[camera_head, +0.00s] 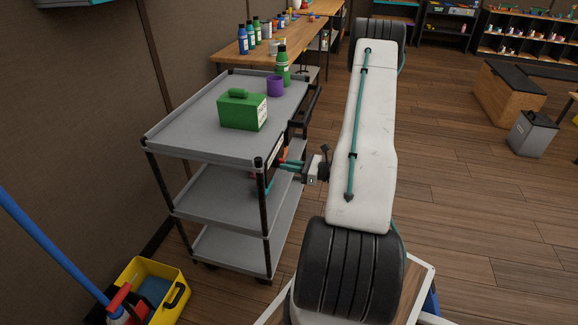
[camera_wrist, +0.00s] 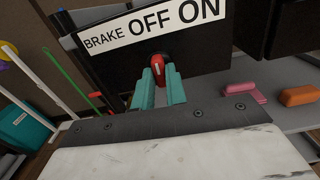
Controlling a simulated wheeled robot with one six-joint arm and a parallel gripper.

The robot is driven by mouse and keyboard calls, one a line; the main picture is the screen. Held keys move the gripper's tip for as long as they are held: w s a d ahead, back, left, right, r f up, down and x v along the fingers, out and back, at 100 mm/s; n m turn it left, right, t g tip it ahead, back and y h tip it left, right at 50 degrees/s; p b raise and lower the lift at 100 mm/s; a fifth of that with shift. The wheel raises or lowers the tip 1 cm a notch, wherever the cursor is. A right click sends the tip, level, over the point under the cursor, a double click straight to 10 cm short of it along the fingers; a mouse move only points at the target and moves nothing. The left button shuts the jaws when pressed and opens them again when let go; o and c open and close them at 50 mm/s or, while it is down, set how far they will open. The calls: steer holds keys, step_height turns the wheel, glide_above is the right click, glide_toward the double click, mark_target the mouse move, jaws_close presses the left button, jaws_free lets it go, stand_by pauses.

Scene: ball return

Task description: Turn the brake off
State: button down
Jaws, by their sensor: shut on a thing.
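In the wrist view, a dark panel carries a white label strip (camera_wrist: 150,25) reading BRAKE OFF ON. Below the label is a red brake handle (camera_wrist: 158,64), standing under the word OFF. My gripper (camera_wrist: 162,80) has its two teal fingers on either side of the red handle and is shut on it. In the head view, my gripper (camera_head: 287,164) reaches the near side of the grey three-tier cart (camera_head: 190,133), where the panel is mostly seen edge-on. The handle's pivot is hidden behind my fingers.
Orange (camera_wrist: 298,95) and pink (camera_wrist: 243,92) blocks lie on a shelf beside the panel. A yellow bucket (camera_head: 175,290) stands on the floor left of the cart.

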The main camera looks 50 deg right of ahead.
steer(key=shift+n, duration=0.3)
steer(key=c, duration=1.4)
jaws_free()
steer(key=shift+c, duration=0.2)
steer(key=v, duration=0.7)
steer(key=shift+s, duration=0.35)
steer(key=shift+d, duration=0.1)
